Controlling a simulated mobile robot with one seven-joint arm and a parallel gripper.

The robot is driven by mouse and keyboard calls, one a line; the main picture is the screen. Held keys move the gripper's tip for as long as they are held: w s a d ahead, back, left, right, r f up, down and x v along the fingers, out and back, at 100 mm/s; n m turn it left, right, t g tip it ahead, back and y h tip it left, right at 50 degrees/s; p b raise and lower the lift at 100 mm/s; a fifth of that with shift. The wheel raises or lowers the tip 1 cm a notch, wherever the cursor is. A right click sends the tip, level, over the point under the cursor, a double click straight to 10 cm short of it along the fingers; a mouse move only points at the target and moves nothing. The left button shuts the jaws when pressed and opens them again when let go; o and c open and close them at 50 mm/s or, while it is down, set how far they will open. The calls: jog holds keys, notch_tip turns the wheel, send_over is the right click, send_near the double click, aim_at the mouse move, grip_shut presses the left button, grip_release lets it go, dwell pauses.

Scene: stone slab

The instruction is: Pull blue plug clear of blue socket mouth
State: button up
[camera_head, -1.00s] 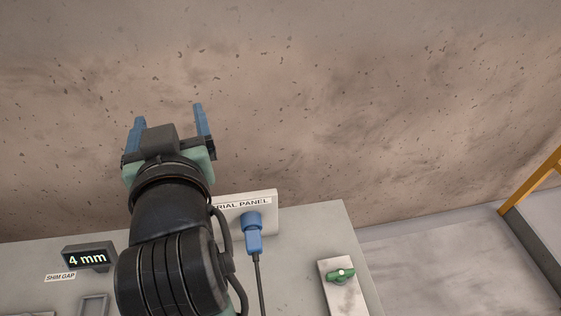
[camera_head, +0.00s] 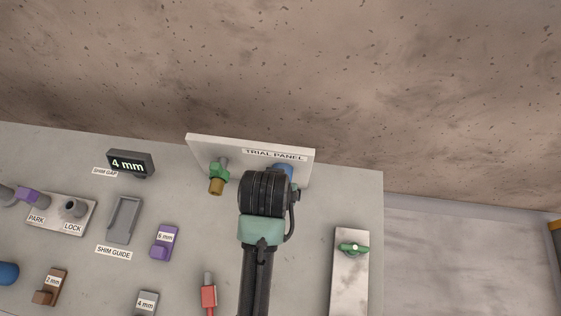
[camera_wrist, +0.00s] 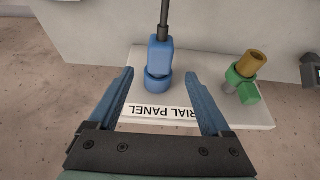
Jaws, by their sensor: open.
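In the wrist view, which shows the panel upside down, the blue plug (camera_wrist: 161,50) sits in the blue socket (camera_wrist: 158,84) on the white trial panel (camera_wrist: 142,112). A dark cable runs from the plug's far end. My gripper (camera_wrist: 159,73) is open, with one blue finger on each side of the socket in the picture. Gaps show between both fingers and the blue parts, and I cannot tell the depth between them. In the head view my arm covers the plug and gripper; only a bit of the blue socket (camera_head: 283,168) shows.
A green fitting with a brass end (camera_head: 217,178) is on the panel left of my arm. A green-handled plate (camera_head: 351,270) lies to the right. A 4 mm display (camera_head: 130,162), shim guide (camera_head: 124,220), purple block (camera_head: 164,242) and red connector (camera_head: 209,296) are left on the slab.

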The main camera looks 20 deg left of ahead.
jog(key=x, duration=0.7)
jog(key=shift+w, duration=0.1)
jog(key=shift+r, duration=0.1)
grip_shut()
